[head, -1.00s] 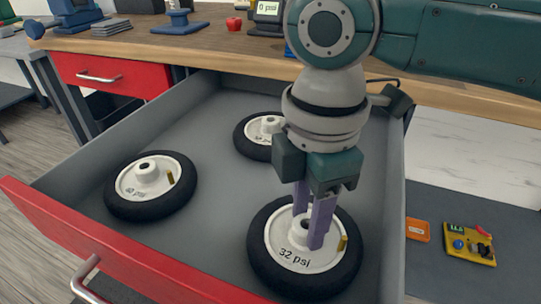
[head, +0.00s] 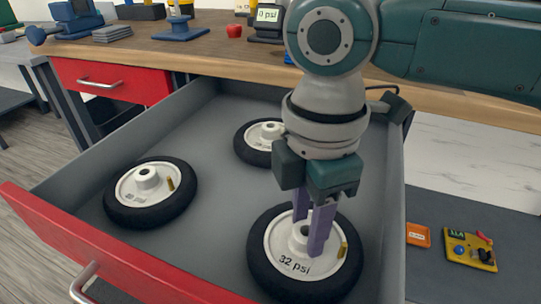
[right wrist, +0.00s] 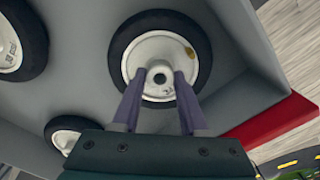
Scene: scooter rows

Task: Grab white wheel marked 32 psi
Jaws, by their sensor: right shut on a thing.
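The white wheel marked 32 psi (head: 292,266) has a black tyre and a brass-coloured valve. It lies flat in the open drawer at the front right. My right gripper (head: 314,234) reaches down from above, its purple fingers shut on the wheel's central hub. In the right wrist view the wheel (right wrist: 147,82) shows with the fingers (right wrist: 159,88) on either side of the hub. The wheel appears to rest on the drawer floor. My left gripper is in neither view.
Two other white wheels lie in the drawer (head: 215,225), one at the left (head: 133,187) and one at the back (head: 262,134), partly behind my arm. The drawer walls and red front (head: 95,250) surround them. The wooden workbench (head: 130,45) stands behind.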

